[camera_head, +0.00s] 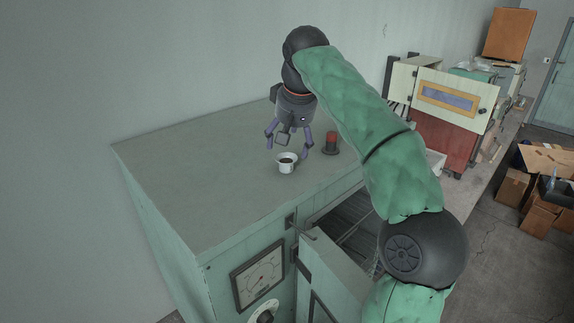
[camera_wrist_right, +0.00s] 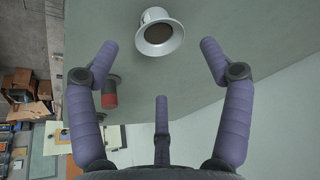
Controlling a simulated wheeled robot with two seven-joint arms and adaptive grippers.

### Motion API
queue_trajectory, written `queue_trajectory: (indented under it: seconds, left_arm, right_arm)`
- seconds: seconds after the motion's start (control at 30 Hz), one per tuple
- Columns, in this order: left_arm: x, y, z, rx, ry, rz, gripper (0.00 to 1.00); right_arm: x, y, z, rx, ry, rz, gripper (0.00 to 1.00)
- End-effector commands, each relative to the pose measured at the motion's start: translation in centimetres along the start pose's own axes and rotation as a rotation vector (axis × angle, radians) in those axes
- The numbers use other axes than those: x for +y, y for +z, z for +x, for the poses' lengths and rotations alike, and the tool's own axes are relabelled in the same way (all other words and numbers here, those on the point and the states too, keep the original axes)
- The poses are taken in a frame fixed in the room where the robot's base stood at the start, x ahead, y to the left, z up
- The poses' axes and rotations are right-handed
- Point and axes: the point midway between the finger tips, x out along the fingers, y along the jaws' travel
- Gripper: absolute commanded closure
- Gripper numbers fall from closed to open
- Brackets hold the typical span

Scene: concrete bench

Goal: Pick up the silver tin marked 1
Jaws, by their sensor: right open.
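No tin with a readable 1 shows in either view. A small pale cup-like container (camera_head: 287,163) with a flared rim and a dark inside stands upright on top of the green-grey cabinet (camera_head: 190,185). It also shows at the top of the right wrist view (camera_wrist_right: 159,36), and I cannot tell any marking on it. My right gripper (camera_head: 287,144) is open and empty, just above and behind the container in the head view. In the wrist view, the container lies ahead, between the spread fingertips and beyond them, apart from them. My left gripper is not in view.
A black object with a red top (camera_head: 331,143) stands right of the gripper; it also shows in the wrist view (camera_wrist_right: 108,93). An open cabinet door (camera_head: 335,262) hangs at the front. A red and cream box (camera_head: 446,125) stands further right. The cabinet top's left side is clear.

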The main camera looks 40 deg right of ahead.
Motion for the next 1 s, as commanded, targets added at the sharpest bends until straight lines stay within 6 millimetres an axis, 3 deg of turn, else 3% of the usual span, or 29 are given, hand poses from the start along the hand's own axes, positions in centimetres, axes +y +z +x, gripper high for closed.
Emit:
queue_trajectory:
  seconds: [0.17, 0.5, 0.8, 1.0]
  left_arm:
    - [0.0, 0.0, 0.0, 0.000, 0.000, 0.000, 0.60]
    - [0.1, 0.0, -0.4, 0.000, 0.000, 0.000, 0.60]
    - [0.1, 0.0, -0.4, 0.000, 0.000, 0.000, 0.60]
    - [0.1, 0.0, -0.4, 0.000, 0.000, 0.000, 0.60]
  right_arm:
    - [0.0, 0.1, 1.0, 0.000, 0.000, 0.001, 0.20]
    - [-0.1, 0.3, 4.9, 0.000, -0.001, 0.001, 0.20]
    - [-0.1, 0.3, 5.3, 0.002, -0.001, 0.001, 0.20]
    - [-0.1, 0.3, 5.3, 0.001, -0.001, 0.000, 0.77]
